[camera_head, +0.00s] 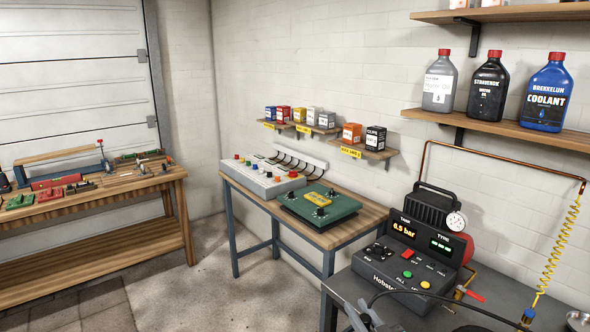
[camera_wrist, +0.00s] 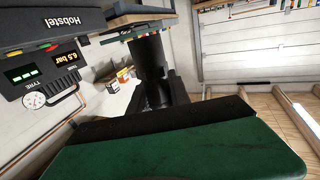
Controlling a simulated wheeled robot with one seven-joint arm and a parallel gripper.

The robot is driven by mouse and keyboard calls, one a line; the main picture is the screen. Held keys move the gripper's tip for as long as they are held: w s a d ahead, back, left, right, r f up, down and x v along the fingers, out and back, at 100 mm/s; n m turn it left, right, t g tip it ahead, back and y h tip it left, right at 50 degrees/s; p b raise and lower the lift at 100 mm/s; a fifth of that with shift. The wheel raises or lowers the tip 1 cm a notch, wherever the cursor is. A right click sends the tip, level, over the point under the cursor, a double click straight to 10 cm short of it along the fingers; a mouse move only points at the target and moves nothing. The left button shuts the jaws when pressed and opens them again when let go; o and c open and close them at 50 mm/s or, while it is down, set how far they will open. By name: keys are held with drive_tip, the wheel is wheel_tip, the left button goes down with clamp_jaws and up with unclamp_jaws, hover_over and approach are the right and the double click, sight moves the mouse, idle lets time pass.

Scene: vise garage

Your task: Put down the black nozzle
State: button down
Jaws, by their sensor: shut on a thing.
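The black nozzle (camera_wrist: 150,62) shows in the wrist view as a dark upright cylinder, in a picture that is upside down. My gripper (camera_wrist: 158,92) has its dark fingers shut on it. The nozzle stands out from the fingers toward the top of that view. Its far end and the exact contact are hard to make out, dark on dark. In the head view a black hose (camera_head: 420,293) curves in front of the compressor (camera_head: 400,262) at the bottom edge. The nozzle cannot be told clearly there.
The compressor shows 6.5 bar and stands on a grey bench (camera_head: 345,285). A wooden table (camera_head: 350,230) with a green control box (camera_head: 318,207) stands left of it. A yellow coiled hose (camera_head: 555,245) hangs at the right. Another workbench (camera_head: 150,185) stands far left, with floor between.

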drive_tip(key=s+d+f+m+h+b, duration=0.1)
drive_tip(key=d+f+m+h+b, duration=0.35)
drive_tip(key=d, duration=0.95)
drive_tip(key=s+d+m+h+b, duration=0.1)
drive_tip(key=s+d+h+b, duration=0.1)
drive_tip(key=d, duration=0.4)
drive_tip(key=s+d+m+h+b, duration=0.1)
drive_tip(key=s+d+h+b, duration=0.1)
drive_tip(key=d+b, duration=0.3)
drive_tip(key=s+d+r+m+h+b, duration=0.1)
drive_tip(key=s+d+h+b, duration=0.2)
drive_tip(key=d, duration=0.6)
drive_tip(key=shift+s+d, duration=0.2)
drive_tip(key=shift+s, duration=0.35)
drive_tip(key=s+d+r+b, duration=0.4)
drive_tip(key=s+d+r, duration=0.2)
drive_tip(key=r, duration=0.4)
drive_tip(key=w+a+n+y, duration=0.2)
drive_tip(key=a+n+y, duration=0.1)
drive_tip(key=a, duration=0.3)
drive_tip(key=shift+f+t+y, duration=0.35)
drive_tip(key=shift+t+y, duration=0.05)
drive_tip(key=shift+y, duration=0.35)
